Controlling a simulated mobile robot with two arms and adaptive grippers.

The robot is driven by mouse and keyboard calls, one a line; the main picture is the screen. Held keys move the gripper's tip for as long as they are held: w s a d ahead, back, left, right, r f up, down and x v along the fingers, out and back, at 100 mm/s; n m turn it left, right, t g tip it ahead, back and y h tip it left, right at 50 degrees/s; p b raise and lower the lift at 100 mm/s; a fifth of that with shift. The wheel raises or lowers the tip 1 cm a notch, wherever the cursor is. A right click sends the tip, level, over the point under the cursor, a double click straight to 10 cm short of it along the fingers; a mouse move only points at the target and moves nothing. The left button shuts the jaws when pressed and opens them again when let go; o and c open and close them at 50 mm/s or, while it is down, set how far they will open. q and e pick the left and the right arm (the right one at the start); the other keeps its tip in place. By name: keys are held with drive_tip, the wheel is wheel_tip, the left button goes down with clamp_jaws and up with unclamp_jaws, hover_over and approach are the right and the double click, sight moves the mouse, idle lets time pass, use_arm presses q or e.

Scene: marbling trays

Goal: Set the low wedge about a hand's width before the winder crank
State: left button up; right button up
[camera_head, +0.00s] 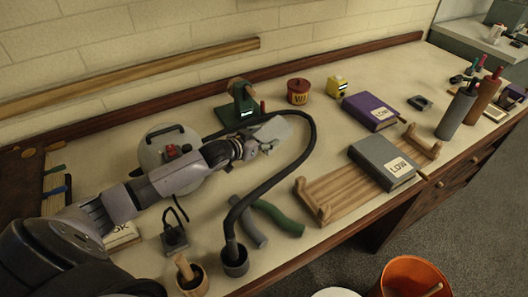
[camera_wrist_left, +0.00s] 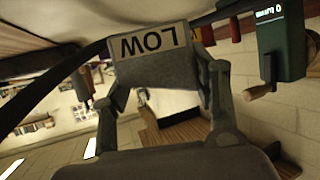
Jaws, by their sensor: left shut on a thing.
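My left gripper (camera_head: 262,145) is shut on the low wedge (camera_head: 277,130), a grey piece. In the left wrist view the wedge (camera_wrist_left: 160,68) fills the space between the two fingers (camera_wrist_left: 165,105), and its pale label reads LOW upside down. The green winder (camera_head: 238,110) stands just behind the gripper against the wall side of the bench. In the left wrist view the winder (camera_wrist_left: 282,45) has a small display, and its crank (camera_wrist_left: 262,91) ends in a wooden knob. The wedge is apart from the crank. I cannot tell whether the wedge touches the bench. My right gripper is not in view.
A black hose (camera_head: 312,150) arcs close around the gripper's right side. A red pot (camera_head: 298,92) and a yellow box (camera_head: 337,86) stand behind. A grey LOW book (camera_head: 375,160) lies on a wooden rack (camera_head: 325,195). Bare bench shows right of the hose.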

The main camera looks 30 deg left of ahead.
use_arm(q)
wheel_tip(320, 180, down, 3)
drive_tip(key=shift+r, duration=0.2)
wheel_tip(320, 180, down, 4)
drive_tip(key=shift+r, duration=0.25)
drive_tip(key=shift+f, duration=0.1)
drive_tip(key=o, duration=1.3)
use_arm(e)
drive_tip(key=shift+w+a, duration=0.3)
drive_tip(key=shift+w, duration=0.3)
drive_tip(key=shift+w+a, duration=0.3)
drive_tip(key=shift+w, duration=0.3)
